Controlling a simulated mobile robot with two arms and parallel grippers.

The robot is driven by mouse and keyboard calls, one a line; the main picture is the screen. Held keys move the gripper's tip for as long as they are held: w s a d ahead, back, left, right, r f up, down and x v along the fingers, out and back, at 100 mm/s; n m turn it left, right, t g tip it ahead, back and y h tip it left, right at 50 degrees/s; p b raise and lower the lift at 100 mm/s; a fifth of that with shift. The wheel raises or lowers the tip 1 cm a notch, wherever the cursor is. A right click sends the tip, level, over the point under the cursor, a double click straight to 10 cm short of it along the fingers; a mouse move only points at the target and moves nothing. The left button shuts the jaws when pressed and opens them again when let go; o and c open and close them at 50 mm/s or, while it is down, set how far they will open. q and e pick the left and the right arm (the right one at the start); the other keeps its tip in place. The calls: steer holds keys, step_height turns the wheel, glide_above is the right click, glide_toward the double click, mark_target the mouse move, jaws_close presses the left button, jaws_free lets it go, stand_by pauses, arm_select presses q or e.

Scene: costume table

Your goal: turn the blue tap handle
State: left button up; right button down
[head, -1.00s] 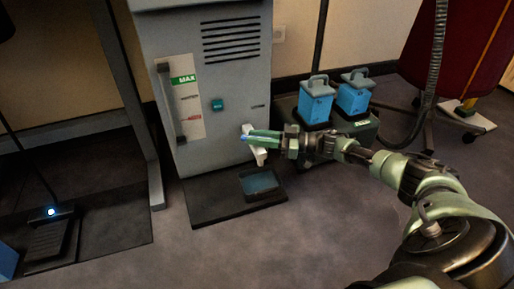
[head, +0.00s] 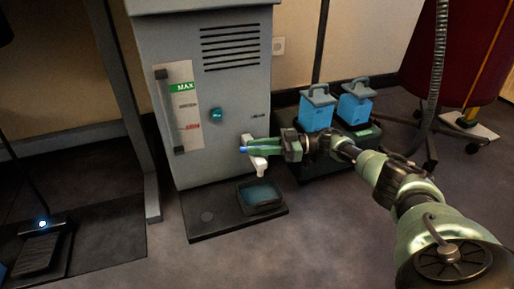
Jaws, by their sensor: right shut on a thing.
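The tap is a small white spout (head: 261,166) on the front of the grey cabinet (head: 225,140), pointing down over a dark drip tray. Its blue handle (head: 243,150) shows only as a small blue end at the tips of my right gripper. My right gripper (head: 255,147) comes in from the right, its green fingers shut on the blue handle, just above the spout. The fingers hide most of the handle, so its exact angle cannot be told. My left gripper is not in view.
The drip tray (head: 262,195) sits on a dark base plate (head: 207,229) below the tap. Two blue canisters (head: 317,112) (head: 355,109) stand on a dark box behind my right arm. A hose (head: 436,90) hangs at the right. Open floor lies in front.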

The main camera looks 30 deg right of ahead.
steer(key=c, duration=1.3)
jaws_free()
steer(key=shift+a, duration=0.1)
steer(key=shift+p+v, duration=0.3)
steer(key=shift+v, duration=3.65)
